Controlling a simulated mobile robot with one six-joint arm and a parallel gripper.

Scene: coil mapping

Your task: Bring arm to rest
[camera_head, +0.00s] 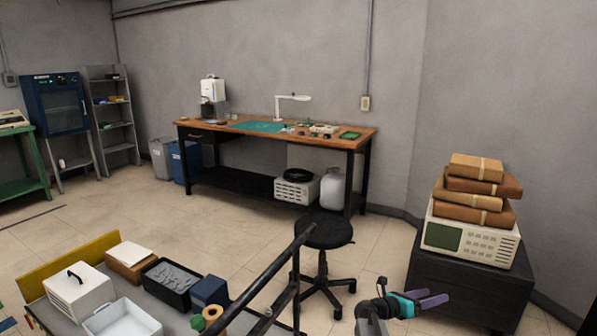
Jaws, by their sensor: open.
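My gripper (430,300) shows at the lower right of the head view, at the end of my dark grey and teal arm. Its two purple fingers point right and stand a little apart, with nothing visible between them. It appears in front of the dark cabinet (455,280) in the picture; I cannot tell how far apart they are. The rest of my arm is cut off by the bottom edge.
A cart with a yellow side (70,264) holds boxes and trays at the lower left. A black stool (324,232) stands centre. An oscilloscope (470,240) with brown parcels sits on the cabinet. A workbench (270,136) stands at the back wall.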

